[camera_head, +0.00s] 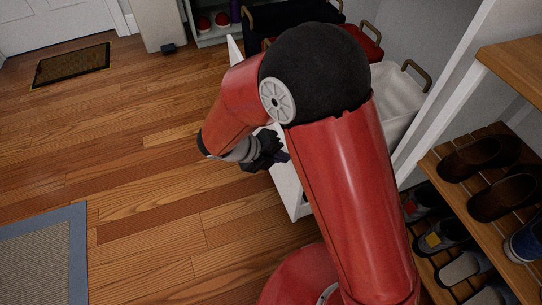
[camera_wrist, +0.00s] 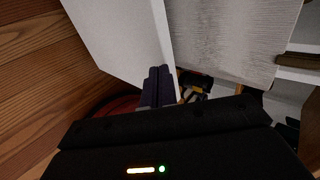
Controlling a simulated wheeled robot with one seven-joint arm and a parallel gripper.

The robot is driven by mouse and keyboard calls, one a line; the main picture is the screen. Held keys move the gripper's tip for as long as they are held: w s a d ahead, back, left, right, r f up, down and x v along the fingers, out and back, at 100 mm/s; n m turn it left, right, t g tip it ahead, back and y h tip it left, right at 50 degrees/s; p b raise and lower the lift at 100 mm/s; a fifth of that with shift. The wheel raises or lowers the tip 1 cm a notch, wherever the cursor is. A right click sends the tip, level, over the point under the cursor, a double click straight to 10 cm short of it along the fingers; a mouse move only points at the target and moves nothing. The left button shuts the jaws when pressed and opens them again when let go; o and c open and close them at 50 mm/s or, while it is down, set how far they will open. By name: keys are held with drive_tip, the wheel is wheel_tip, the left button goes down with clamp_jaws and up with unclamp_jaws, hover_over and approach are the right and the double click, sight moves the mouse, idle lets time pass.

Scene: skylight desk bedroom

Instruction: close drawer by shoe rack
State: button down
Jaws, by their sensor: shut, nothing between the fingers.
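The white drawer (camera_head: 287,188) stands pulled out beside the shoe rack, largely hidden behind my red arm. Its front panel (camera_wrist: 118,38) fills the upper left of the wrist view, with a pale, streaked surface to the right of its edge. The wooden shoe rack (camera_head: 432,163) is at the right, with several shoes on its slatted shelves. My gripper (camera_head: 281,157) is shut and empty at the drawer front. In the wrist view its dark fingers (camera_wrist: 158,88) are together by the panel's lower edge; I cannot tell whether they touch it.
A white bin (camera_head: 402,98) with a brown handle, a red bin (camera_head: 371,50) and a black bin (camera_head: 283,22) stand behind my arm. A grey-blue rug (camera_head: 76,250) lies lower left and a doormat (camera_head: 72,65) upper left. The wooden floor between is clear.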

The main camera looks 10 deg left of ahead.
drive_tip(key=w+d+p, duration=0.3)
drive_tip(key=w+d, duration=0.4)
drive_tip(key=d, duration=0.5)
drive_tip(key=w+d+p, duration=0.4)
drive_tip(key=w+d, duration=0.4)
drive_tip(key=d, duration=0.5)
drive_tip(key=shift+w, duration=0.2)
drive_tip(key=shift+d+r, duration=0.1)
drive_tip(key=shift+d, duration=0.05)
drive_tip(key=s+a+r+p, duration=0.2)
drive_tip(key=s+a+r, duration=0.4)
drive_tip(key=a, duration=0.4)
drive_tip(key=shift+a+r+p, duration=0.15)
drive_tip(key=shift+r+p, duration=0.15)
drive_tip(key=shift+p, duration=0.05)
drive_tip(key=shift+s+r, duration=0.1)
